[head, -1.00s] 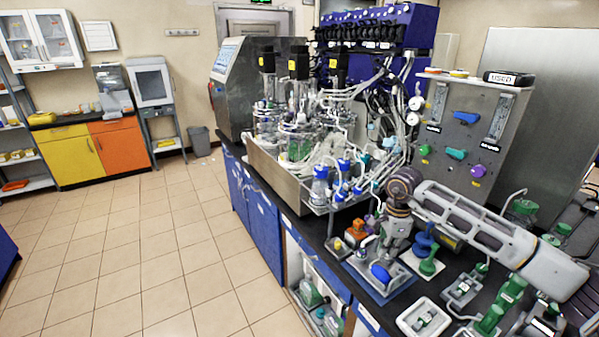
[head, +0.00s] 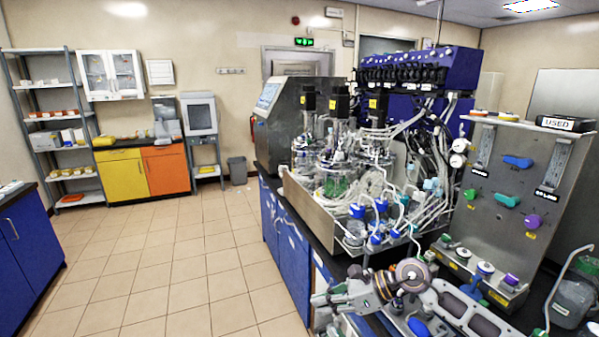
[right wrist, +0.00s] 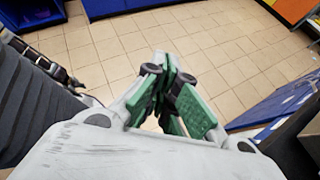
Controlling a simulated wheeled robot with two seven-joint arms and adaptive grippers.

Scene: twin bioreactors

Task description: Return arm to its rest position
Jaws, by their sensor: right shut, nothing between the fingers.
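My right arm (head: 465,312) comes in from the lower right of the head view, bent above the front of the bench. Its right gripper (head: 322,303) points left, near the bench's front edge. In the right wrist view the gripper (right wrist: 172,75) shows its green finger pads close together with nothing between them. The tiled floor shows beyond the fingertips. My left gripper is in neither view now.
The twin bioreactors (head: 335,165) stand on the bench behind the arm. A grey panel (head: 530,165) with coloured knobs stands right of them. Small items crowd the bench under the arm. The floor (head: 190,265) at left is clear.

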